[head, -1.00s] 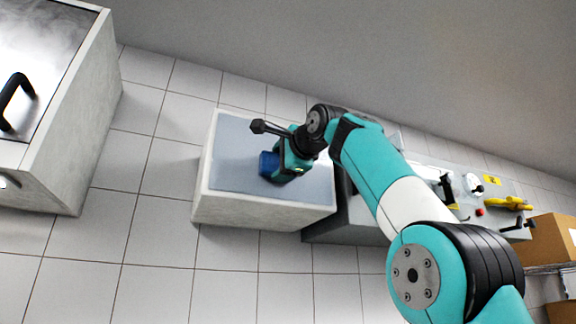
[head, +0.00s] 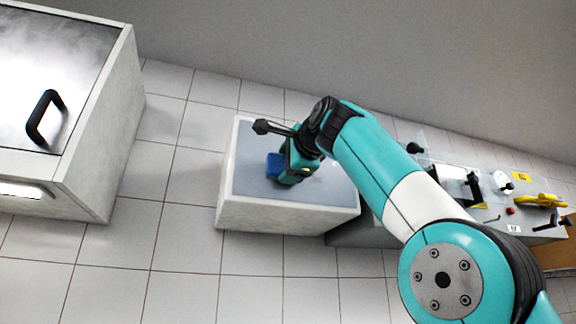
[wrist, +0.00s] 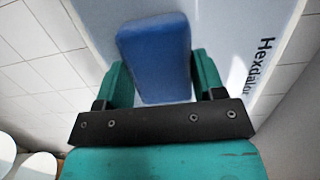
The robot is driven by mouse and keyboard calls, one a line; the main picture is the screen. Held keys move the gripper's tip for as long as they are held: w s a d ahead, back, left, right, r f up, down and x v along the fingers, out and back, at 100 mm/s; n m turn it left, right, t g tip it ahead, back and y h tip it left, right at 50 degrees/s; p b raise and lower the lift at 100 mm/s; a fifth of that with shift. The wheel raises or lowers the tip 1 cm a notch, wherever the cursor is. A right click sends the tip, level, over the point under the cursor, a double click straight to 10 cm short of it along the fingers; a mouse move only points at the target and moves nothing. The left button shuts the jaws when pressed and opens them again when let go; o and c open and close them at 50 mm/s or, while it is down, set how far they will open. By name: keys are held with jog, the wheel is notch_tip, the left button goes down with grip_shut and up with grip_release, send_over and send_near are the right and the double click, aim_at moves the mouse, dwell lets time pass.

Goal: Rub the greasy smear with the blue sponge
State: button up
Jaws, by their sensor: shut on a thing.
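The blue sponge (head: 274,166) is between the teal fingers of my gripper (head: 286,166), over the grey-blue top of a pale block-shaped stand (head: 325,198). In the wrist view the sponge (wrist: 155,55) shows as a blue slab with rounded edges, and my gripper (wrist: 160,88) is shut on it, one finger at each side. The sponge is at or just above the top surface; I cannot tell if it touches. I cannot make out a greasy smear in either view; the sponge, gripper and arm cover part of the surface.
A cabinet with a shiny top and black handle (head: 45,117) stands at the left. A grey bench with fixtures and a yellow tool (head: 540,200) is at the right, partly behind my arm. Lettering (wrist: 262,68) marks the stand's top. Tiled floor lies in front.

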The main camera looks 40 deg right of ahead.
jog(key=shift+s+a+r, duration=0.1)
jog(key=shift+s+a, duration=0.1)
jog(key=shift+s, duration=0.65)
jog(key=shift+s+a+f, duration=0.1)
jog(key=shift+s+a, duration=0.15)
jog(key=shift+s, duration=0.6)
jog(key=shift+s+a+r, duration=0.1)
jog(key=shift+s+a, duration=0.1)
jog(key=shift+s, duration=0.65)
jog(key=s, duration=0.1)
jog(key=s+p, duration=0.1)
jog(key=s, duration=0.1)
jog(key=shift+a, duration=0.4)
jog(key=shift+w, duration=0.15)
